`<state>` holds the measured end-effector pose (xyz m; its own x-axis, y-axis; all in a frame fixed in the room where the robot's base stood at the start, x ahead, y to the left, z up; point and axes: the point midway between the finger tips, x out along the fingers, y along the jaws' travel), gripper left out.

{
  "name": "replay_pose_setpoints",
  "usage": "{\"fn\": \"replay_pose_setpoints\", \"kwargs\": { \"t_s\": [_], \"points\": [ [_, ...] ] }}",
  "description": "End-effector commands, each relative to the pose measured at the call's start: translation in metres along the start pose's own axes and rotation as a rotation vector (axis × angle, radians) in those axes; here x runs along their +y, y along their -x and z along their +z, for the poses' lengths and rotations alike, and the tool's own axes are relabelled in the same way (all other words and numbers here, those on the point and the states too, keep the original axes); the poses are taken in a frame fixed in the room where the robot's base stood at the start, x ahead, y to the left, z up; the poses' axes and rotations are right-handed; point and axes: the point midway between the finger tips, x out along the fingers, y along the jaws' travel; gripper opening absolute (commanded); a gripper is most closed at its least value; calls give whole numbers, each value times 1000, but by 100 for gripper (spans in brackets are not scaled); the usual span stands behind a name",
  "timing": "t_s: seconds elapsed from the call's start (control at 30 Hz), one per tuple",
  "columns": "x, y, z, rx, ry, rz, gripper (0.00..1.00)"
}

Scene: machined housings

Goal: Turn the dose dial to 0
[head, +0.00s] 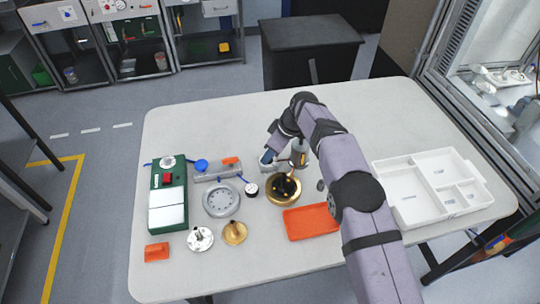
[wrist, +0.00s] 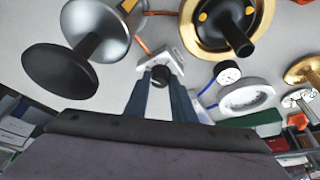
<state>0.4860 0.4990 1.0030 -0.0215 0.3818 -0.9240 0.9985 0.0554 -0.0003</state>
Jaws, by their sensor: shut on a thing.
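The dial, a small black knob (wrist: 160,74) on a pale plate with dark marks (wrist: 176,58), is at the middle of the wrist view. I take it to be the dose dial; its marks are too small to read. My gripper (wrist: 160,86) has its two blue-grey fingers closed on the sides of the knob. In the head view my gripper (head: 267,158) points down at the back middle of the table, and the dial is mostly hidden there.
A silver cylinder with a black disc (wrist: 58,72) stands close by, as does a brass flange with a black handle (head: 284,188). A round gauge (head: 251,189), an orange tray (head: 312,222), a green box (head: 168,195) and a white divided tray (head: 432,187) share the table.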

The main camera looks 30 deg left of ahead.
Motion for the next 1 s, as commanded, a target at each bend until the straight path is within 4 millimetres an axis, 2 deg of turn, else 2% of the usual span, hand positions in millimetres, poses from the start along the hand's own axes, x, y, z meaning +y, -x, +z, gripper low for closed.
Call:
{"fn": "replay_pose_setpoints", "kwargs": {
  "t_s": [0.27,1.0],
  "points": [
    [-2,-2,0,0,-125,53,0],
    [-7,-1,-4,0,-761,319,0]
  ]
}}
